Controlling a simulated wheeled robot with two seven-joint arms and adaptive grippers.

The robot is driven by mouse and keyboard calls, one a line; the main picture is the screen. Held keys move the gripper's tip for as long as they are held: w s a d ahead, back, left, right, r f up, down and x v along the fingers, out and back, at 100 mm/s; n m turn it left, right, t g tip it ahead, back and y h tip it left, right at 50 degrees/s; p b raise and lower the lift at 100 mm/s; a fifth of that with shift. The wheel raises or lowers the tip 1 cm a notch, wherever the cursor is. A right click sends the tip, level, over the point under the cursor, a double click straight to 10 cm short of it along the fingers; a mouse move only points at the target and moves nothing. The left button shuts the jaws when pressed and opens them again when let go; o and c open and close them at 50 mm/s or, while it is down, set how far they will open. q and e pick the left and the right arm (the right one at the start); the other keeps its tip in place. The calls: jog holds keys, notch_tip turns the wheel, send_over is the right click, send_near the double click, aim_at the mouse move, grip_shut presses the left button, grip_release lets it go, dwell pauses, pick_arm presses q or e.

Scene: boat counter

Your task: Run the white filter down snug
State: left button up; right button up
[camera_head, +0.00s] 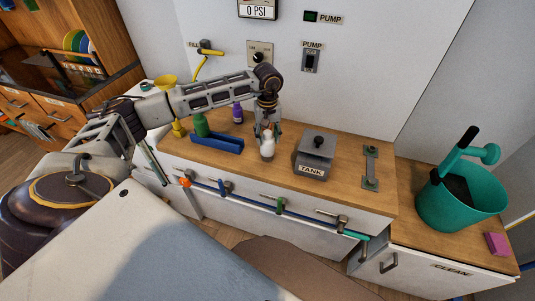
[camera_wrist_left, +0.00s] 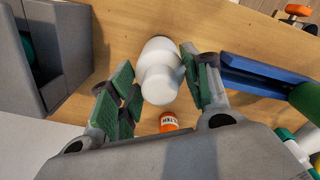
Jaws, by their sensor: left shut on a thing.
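The white filter (camera_head: 267,149) stands upright on the wooden counter, between the tank and the blue tray. In the left wrist view the white filter (camera_wrist_left: 158,72) shows its rounded white body and narrower top. My left gripper (camera_head: 267,132) points down over it from above and is shut on it. In the left wrist view the green-padded fingers of my left gripper (camera_wrist_left: 160,85) lie on both sides of the filter. What is under the filter is hidden. My right gripper is not in view.
The grey tank (camera_head: 314,158) stands right of the filter, the blue tray (camera_head: 217,144) left. Behind the tray are green (camera_head: 201,126) and purple (camera_head: 238,113) bottles. A teal bucket (camera_head: 460,207) sits far right.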

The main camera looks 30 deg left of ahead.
pick_arm(q)
jog(key=shift+m, duration=6)
jog(key=o, duration=1.1)
jog(key=shift+f, duration=0.1)
jog(key=shift+n, duration=6)
